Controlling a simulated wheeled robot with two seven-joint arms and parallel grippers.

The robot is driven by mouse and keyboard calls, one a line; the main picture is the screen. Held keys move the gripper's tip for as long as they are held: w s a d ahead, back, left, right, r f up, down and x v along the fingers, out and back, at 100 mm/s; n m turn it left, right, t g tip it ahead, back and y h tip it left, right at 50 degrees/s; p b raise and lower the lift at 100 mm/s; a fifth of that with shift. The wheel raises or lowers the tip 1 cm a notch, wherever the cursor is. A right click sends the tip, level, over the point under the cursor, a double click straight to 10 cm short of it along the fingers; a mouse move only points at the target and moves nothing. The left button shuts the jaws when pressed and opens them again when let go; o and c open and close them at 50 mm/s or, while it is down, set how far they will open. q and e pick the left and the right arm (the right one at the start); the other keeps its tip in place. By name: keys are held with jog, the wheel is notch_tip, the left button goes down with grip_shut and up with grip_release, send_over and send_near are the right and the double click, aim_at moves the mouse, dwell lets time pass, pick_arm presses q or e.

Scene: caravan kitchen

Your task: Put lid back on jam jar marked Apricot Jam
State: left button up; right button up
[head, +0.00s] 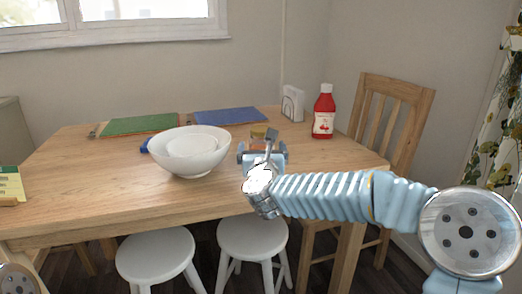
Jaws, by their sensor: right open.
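My right gripper (263,152) reaches over the right part of the wooden table (90,205). Its jaws are apart. A small brownish jar-like thing (258,134) shows just behind the gripper, partly hidden by it. I cannot read a label on it, and I cannot tell whether it is between the fingers or beyond them. I cannot make out a separate lid. My left gripper is not in view.
A white bowl (168,166) holds a smaller one, left of the gripper. A red bottle (324,113) and white holder (293,103) stand at back right. Green (142,124) and blue (230,116) boards lie behind. White stools (155,255) are in front.

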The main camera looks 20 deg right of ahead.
jog(key=p+x, duration=0.1)
jog(key=x, duration=0.3)
jog(key=shift+w, duration=0.25)
jog(key=c, duration=1.2)
jog(key=shift+c, duration=0.4)
jog(key=shift+r, duration=0.15)
